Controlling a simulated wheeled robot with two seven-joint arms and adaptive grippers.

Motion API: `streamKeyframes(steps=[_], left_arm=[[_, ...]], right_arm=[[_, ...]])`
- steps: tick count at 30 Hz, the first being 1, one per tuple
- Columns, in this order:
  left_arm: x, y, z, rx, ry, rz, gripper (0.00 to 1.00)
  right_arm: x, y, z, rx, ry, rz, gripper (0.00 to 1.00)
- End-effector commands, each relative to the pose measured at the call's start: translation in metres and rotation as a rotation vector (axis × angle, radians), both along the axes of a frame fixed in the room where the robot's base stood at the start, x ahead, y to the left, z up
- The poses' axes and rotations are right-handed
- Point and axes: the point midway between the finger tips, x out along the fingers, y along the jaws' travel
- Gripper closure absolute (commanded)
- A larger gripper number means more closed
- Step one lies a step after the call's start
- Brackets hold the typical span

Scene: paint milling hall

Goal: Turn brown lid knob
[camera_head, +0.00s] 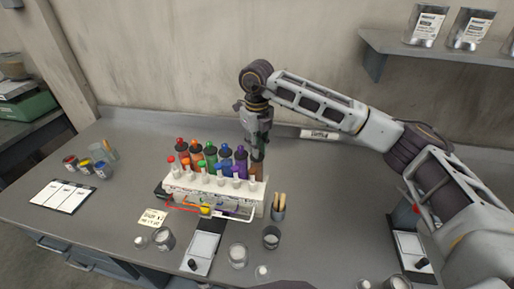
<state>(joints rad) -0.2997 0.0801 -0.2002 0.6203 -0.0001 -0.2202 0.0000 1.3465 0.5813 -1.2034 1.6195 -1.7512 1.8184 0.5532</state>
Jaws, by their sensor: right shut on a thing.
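The brown bottle (257,170) stands at the right end of the back row of colored bottles, behind the white rack. My right gripper (258,148) points down from above and is shut at the top of the brown bottle. The fingers cover the lid knob, so its turn angle cannot be seen. My left gripper is not in view.
Red, orange, green, blue and purple bottles (241,160) stand close to the left of the brown one. The white rack (213,187) is in front, with a brush cup (278,208) at its right. The table behind is mostly clear.

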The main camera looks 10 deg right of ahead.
Motion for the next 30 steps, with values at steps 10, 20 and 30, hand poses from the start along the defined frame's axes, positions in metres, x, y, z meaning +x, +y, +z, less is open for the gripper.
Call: streamKeyframes(steps=[10, 20, 30], left_arm=[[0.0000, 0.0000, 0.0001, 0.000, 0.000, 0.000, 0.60], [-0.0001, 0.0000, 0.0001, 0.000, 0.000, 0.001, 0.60], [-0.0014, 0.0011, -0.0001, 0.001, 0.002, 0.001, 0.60]], right_arm=[[0.0010, 0.0001, 0.0023, 0.002, -0.005, -0.005, 1.00], [0.0005, -0.0001, 0.0012, 0.001, -0.002, -0.005, 0.59], [0.0004, -0.0001, 0.0041, 0.000, -0.001, -0.004, 0.59]])
